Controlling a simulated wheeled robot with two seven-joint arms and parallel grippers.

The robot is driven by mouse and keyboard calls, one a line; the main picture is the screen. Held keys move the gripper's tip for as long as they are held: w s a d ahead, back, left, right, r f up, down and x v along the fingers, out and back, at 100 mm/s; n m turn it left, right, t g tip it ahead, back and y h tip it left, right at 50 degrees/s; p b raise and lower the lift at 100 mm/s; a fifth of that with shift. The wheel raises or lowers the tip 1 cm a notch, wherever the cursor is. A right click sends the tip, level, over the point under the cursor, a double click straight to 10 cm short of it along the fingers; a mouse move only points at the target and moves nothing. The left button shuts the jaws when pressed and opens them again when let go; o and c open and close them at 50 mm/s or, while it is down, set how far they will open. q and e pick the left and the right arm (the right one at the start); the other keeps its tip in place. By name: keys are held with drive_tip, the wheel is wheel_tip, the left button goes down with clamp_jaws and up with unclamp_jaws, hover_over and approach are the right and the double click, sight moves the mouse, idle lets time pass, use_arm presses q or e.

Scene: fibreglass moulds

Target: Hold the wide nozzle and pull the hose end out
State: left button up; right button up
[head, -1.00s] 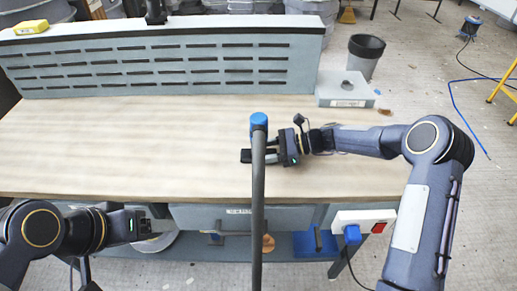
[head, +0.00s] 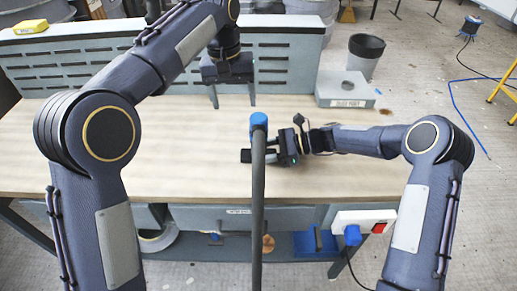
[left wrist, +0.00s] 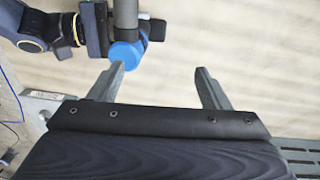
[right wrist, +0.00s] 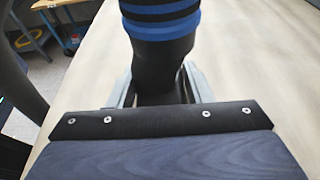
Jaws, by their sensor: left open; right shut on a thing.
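A dark grey hose (head: 258,205) runs up the middle of the head view to a blue cuff (head: 259,121) over the bench. The cuff also shows in the left wrist view (left wrist: 125,56). My right gripper (head: 268,154) is shut on the black nozzle (right wrist: 160,72), whose blue-banded collar (right wrist: 160,20) rises above the fingers in the right wrist view. The hose partly hides this grip in the head view. My left gripper (head: 232,98) is open and empty beyond the cuff, fingers pointing down. In the left wrist view its fingers (left wrist: 160,68) are apart from the cuff.
The wooden bench top (head: 110,140) is mostly clear. A slotted grey back panel (head: 110,68) stands behind it. A grey box with a round hole (head: 345,88) is at the back right. A white power strip (head: 365,220) hangs at the front edge.

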use_arm(q)
drive_tip(key=y, duration=0.1)
hover_over(259, 117)
wheel_tip(259, 117, down, 2)
drive_tip(key=shift+f, duration=0.1)
drive_tip(key=shift+f, duration=0.1)
drive_tip(key=shift+f, duration=4.4)
drive_tip(key=shift+c, duration=0.4)
drive_tip(key=c, duration=1.2)
drive_tip(key=shift+r, duration=3)
drive_tip(key=shift+c, duration=0.2)
